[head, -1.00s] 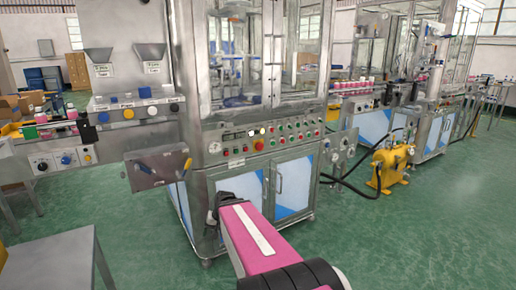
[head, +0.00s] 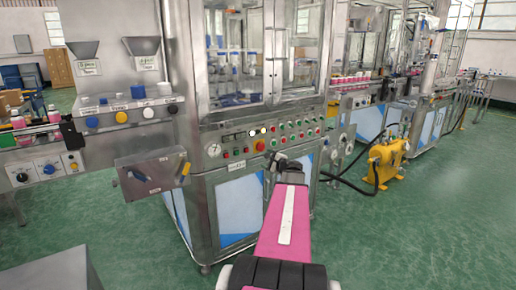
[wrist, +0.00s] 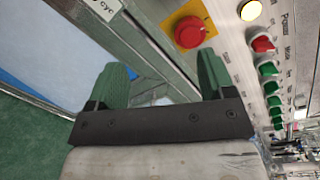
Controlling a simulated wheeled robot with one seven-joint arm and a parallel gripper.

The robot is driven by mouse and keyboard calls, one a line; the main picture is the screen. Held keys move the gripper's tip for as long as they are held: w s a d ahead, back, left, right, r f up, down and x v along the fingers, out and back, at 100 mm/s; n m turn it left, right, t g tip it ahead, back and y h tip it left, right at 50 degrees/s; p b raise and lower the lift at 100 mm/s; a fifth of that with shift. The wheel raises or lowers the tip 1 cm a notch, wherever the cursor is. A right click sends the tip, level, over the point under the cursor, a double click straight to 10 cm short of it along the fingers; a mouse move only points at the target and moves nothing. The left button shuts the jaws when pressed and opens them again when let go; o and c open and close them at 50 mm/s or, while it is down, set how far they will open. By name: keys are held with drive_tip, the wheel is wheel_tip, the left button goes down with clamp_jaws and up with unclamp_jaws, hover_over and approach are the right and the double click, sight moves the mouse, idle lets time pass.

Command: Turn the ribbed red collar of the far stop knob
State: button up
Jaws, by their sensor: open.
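A red stop knob (head: 260,145) sits on the front control panel of the large steel machine, left of the rows of small buttons. In the wrist view the red knob (wrist: 190,32) stands on a yellow plate, above and between my fingers. Its collar ribs are too small to make out. My gripper (wrist: 165,72) has two green ribbed fingers, spread apart and empty. The knob lies beyond the fingertips, apart from them. In the head view my gripper (head: 285,165) is small and dark in front of the panel's lower edge, below and right of the knob.
Red and green buttons (wrist: 268,68) line the panel right of the knob, with a lit lamp (wrist: 250,11) near it. A steel box with handles (head: 152,172) juts out at left. A yellow pump (head: 387,160) stands at right. Green floor in front is open.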

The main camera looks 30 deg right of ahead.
sight(262, 148)
drive_tip(key=shift+m+t+h, duration=0.5)
drive_tip(key=shift+m+h, duration=0.2)
drive_tip(key=shift+m, duration=0.1)
drive_tip(key=w+d, duration=0.1)
drive_tip(key=w, duration=0.2)
drive_tip(key=w+d+r, duration=0.1)
drive_tip(key=w, duration=0.6)
drive_tip(key=shift+w+d+r, duration=0.25)
drive_tip(key=shift+w+d, duration=0.05)
drive_tip(key=shift+d, duration=0.1)
drive_tip(key=c, duration=0.9)
